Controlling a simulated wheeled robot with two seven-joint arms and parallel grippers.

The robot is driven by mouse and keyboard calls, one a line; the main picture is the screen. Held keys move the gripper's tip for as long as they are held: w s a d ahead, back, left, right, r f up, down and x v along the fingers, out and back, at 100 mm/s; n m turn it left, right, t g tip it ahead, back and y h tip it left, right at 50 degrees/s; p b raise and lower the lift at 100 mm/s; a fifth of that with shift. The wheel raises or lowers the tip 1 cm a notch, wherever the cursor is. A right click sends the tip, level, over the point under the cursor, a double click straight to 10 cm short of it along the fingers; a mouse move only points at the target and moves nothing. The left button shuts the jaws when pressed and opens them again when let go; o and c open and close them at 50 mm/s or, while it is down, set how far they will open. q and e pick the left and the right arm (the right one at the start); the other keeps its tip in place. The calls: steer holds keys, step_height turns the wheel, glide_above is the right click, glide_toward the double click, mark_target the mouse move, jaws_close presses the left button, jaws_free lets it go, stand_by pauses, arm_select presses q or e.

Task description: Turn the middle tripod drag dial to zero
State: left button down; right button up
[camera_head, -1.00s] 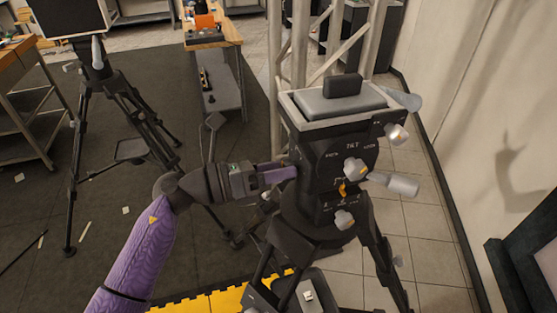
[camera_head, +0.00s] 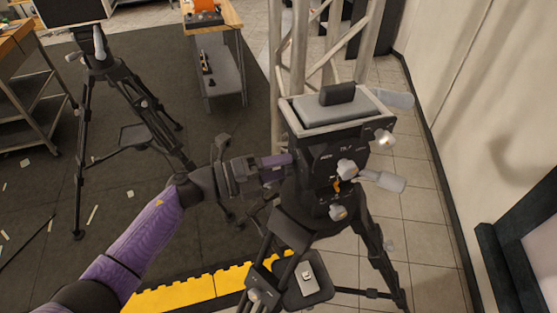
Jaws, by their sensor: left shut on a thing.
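The black tripod head (camera_head: 322,150) stands upright at the right of centre, with a grey plate (camera_head: 338,105) on top. Several grey knobs sit on its right faces: an upper one (camera_head: 384,138), a middle one (camera_head: 346,168) near the tilt lettering, and a lower one (camera_head: 338,212). A light grey lever (camera_head: 384,180) sticks out to the right. My left gripper (camera_head: 288,166) reaches in from the left, shut at the left side of the head. What it grips there is hidden behind the fingers and the head. My right gripper does not show.
The tripod's black legs (camera_head: 375,250) spread below the head. Yellow-edged matting (camera_head: 195,294) lies beneath. A metal truss (camera_head: 300,50) rises behind the head. A second tripod (camera_head: 98,80) stands at the far left, and a wooden-topped bench (camera_head: 212,18) is at the back. A wall closes the right side.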

arm_select(q)
steer(key=shift+n+p, duration=0.35)
steer(key=shift+n, duration=0.55)
steer(key=shift+c, duration=0.7)
jaws_free()
steer(key=shift+a, duration=0.1)
steer(key=b+v, duration=0.1)
steer(key=v, duration=0.8)
steer(key=shift+a, duration=0.35)
steer(key=shift+s, duration=0.1)
